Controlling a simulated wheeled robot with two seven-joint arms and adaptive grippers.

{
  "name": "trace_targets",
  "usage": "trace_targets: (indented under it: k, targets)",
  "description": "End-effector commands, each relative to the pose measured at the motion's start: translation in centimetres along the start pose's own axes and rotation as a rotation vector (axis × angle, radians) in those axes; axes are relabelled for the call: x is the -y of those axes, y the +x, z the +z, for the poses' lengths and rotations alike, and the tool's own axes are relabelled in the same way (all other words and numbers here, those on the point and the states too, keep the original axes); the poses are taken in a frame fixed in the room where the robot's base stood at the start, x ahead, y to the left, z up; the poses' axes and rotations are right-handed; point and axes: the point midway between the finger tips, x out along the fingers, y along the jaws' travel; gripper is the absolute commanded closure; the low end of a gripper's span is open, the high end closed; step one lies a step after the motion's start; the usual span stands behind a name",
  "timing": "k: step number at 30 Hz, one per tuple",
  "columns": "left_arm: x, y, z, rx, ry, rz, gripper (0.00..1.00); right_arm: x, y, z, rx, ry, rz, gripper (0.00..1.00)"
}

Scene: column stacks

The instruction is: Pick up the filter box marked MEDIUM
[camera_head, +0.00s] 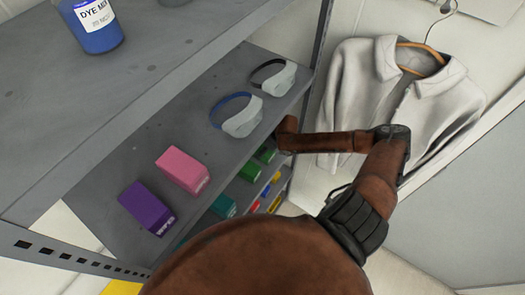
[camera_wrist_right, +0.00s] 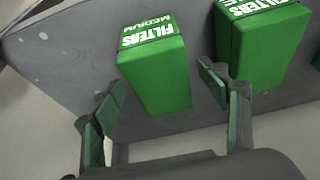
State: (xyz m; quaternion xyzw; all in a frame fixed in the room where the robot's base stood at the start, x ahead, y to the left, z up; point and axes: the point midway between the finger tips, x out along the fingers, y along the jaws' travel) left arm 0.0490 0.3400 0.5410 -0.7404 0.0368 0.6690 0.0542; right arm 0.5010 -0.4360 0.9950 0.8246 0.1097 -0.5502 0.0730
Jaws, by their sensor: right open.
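The green filter box marked MEDIUM (camera_wrist_right: 155,75) stands in the right wrist view, its white lettering "FILTERS MEDIUM" on the face at the top. My right gripper (camera_wrist_right: 162,76) is open, with one finger to the left of this box and one to its right. The fingers look apart from it, and nothing is held. A second green filter box (camera_wrist_right: 262,50) stands to the right, beyond the right finger; its size word is cut off. In the head view two green boxes (camera_head: 250,170) show on a lower shelf; which is MEDIUM cannot be told. My left gripper is out of view.
On the shelf above lie a pink box (camera_head: 183,169), a purple wipes box (camera_head: 146,207) and two visors (camera_head: 238,116). A teal box (camera_head: 223,206) stands on a lower shelf. A dye jar (camera_head: 95,25) is on top. A white jacket (camera_head: 390,100) hangs right.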

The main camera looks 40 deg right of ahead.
Motion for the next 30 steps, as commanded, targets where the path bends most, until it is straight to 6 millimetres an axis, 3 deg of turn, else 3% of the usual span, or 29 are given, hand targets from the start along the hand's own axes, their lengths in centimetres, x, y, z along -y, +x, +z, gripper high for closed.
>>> trace_targets:
  k: [2, 7, 30]
  targets:
    - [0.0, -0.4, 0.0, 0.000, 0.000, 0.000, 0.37, 0.1, 0.3, -1.2, 0.000, 0.001, -0.001, 0.32]
    - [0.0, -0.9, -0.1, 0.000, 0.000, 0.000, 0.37, 0.1, 1.5, -0.8, 0.002, 0.000, 0.000, 0.32]
    - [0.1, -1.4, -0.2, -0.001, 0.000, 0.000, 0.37, 0.1, 2.0, -0.5, 0.002, 0.000, 0.000, 0.32]
